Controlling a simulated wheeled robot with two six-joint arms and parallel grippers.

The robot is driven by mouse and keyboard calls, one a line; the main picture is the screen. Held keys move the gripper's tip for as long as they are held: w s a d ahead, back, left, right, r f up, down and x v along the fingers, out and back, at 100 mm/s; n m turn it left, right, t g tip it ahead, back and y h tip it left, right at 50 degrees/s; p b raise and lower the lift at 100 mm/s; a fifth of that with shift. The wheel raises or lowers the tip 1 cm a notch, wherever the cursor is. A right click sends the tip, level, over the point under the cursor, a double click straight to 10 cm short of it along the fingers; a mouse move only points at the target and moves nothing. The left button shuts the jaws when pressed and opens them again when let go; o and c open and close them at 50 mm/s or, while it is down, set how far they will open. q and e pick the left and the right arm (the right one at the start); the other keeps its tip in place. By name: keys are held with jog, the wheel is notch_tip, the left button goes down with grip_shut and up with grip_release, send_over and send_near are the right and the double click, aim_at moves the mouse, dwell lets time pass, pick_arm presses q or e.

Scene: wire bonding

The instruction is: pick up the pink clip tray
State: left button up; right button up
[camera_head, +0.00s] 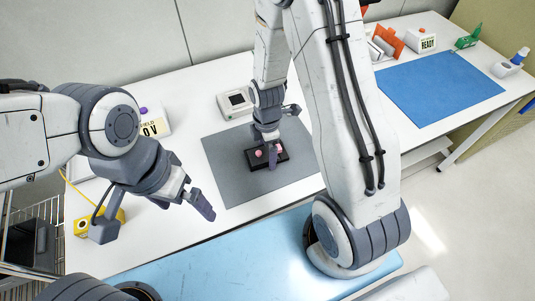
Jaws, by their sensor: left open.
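A small dark tray (282,157) with pink pieces (258,153) lies on the grey mat (235,185) in the middle of the white table; it looks like the pink clip tray. My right gripper (279,140) is over this tray, with one dark finger pointing down in front of it and hiding part of it. I cannot tell whether that finger touches the tray or whether the jaws hold it. My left gripper (152,217) is open and empty over the table's left part, well to the left of the tray.
A grey device with a screen (236,101) stands behind the mat. A yellow item (82,227) is beside my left gripper. A blue mat (440,88) lies at the right, with orange parts (389,41) and a "READY" box (421,40) behind it. The table's front middle is clear.

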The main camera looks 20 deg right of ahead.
jog(key=c, duration=1)
jog(key=shift+r, duration=0.2)
